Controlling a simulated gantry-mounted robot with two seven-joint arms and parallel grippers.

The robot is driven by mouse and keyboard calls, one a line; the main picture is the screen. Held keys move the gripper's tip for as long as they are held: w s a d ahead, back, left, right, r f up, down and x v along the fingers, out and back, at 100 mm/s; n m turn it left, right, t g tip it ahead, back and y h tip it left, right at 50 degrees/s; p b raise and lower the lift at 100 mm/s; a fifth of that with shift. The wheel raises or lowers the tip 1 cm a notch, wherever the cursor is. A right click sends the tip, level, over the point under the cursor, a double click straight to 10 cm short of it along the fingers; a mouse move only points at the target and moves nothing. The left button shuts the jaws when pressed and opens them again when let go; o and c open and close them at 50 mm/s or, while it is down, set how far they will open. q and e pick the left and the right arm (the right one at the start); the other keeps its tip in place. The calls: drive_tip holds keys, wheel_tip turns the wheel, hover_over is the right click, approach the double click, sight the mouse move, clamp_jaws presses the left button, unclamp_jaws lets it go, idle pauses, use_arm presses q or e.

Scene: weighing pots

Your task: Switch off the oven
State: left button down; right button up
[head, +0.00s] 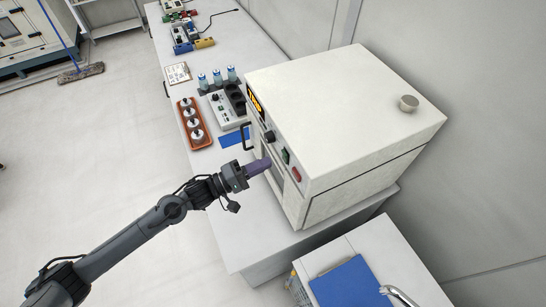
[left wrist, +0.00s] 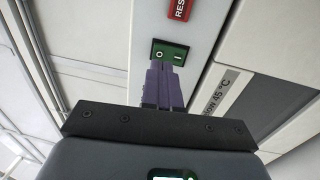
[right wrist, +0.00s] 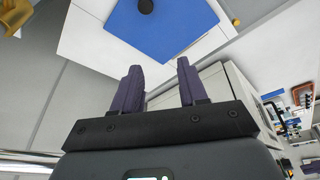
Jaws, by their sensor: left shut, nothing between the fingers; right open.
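The oven (head: 340,120) is a large white box on the bench, with a lit yellow display (head: 255,102) and a dark knob (head: 269,135) on its front. Its green rocker switch (head: 285,156) sits below the knob. In the left wrist view the switch (left wrist: 169,52) shows a circle on the left and a bar on the right. My left gripper (head: 268,162) is shut and empty, its purple fingertips (left wrist: 160,64) at the switch's lower edge in that view; I cannot tell if they touch. My right gripper (right wrist: 159,67) is open and empty, outside the head view.
A red label (left wrist: 180,8) is near the switch. A black door handle (head: 246,136) sticks out at the oven's front. An orange tray (head: 184,106) of small pots and a white control box (head: 228,112) stand on the bench. A blue mat (head: 350,284) lies on the nearer table.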

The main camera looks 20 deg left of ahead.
sight(283, 155)
use_arm(q)
drive_tip(key=x, duration=0.3)
drive_tip(key=shift+p, duration=0.3)
drive_tip(key=shift+w+d, duration=0.2)
drive_tip(key=p, duration=0.2)
drive_tip(key=r+p, duration=0.1)
drive_tip(key=shift+w+d+g+y+p, duration=0.25)
drive_tip(key=shift+d+g+y+p, duration=0.05)
drive_tip(key=shift+g+p, duration=0.1)
drive_tip(key=shift+s+a+f, duration=0.1)
drive_tip(key=shift+a+f, duration=0.05)
drive_tip(key=shift+f, duration=0.2)
drive_tip(key=shift+b, duration=0.3)
